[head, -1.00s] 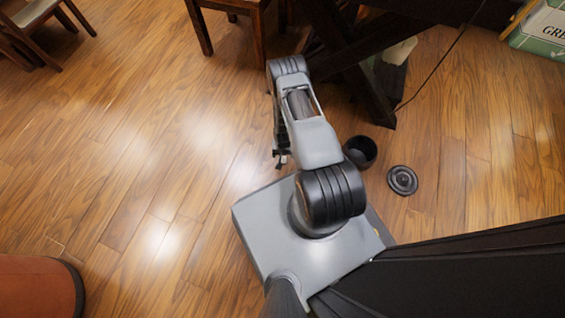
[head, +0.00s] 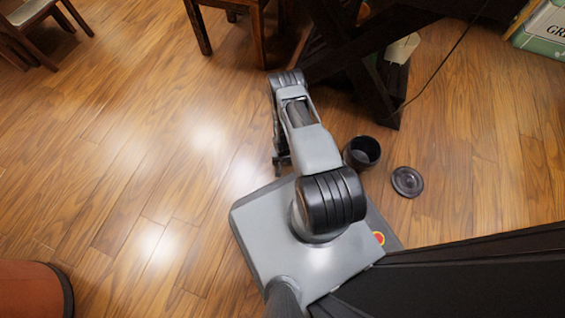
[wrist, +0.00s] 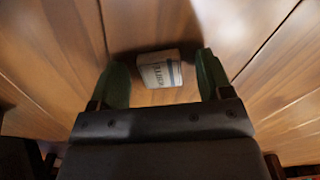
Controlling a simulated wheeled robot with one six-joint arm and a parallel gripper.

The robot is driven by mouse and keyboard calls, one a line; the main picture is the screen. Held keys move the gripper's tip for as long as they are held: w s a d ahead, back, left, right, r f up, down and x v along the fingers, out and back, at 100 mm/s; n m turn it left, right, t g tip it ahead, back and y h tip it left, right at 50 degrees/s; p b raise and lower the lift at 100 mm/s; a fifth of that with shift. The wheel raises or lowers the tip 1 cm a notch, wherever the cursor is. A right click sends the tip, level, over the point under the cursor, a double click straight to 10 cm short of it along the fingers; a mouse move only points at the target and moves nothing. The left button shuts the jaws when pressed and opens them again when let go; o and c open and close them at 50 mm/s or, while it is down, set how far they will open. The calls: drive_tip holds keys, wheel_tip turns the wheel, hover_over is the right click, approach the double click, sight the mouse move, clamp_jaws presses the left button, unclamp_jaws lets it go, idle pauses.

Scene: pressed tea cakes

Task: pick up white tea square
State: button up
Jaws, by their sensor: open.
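The white tea square (wrist: 160,69) is a small, pale, rounded block with dark lettering in the wrist view. It lies on or just above the wooden floor, between the two dark green fingers of my gripper (wrist: 161,64). The fingers are spread, with a gap on each side of the block, wider on the right. In the head view my gripper (head: 282,164) hangs low beside my arm, and the tea square cannot be made out there.
A black pot (head: 362,152) and a round black lid (head: 407,181) are on the floor right of my arm. A dark table leg (head: 375,90) and a wooden chair (head: 257,35) stand ahead. An orange-brown seat (head: 30,289) is at lower left. The floor to the left is clear.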

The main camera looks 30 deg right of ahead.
drive_tip(key=c, duration=1)
wheel_tip(320, 180, up, 10)
drive_tip(key=p, duration=0.5)
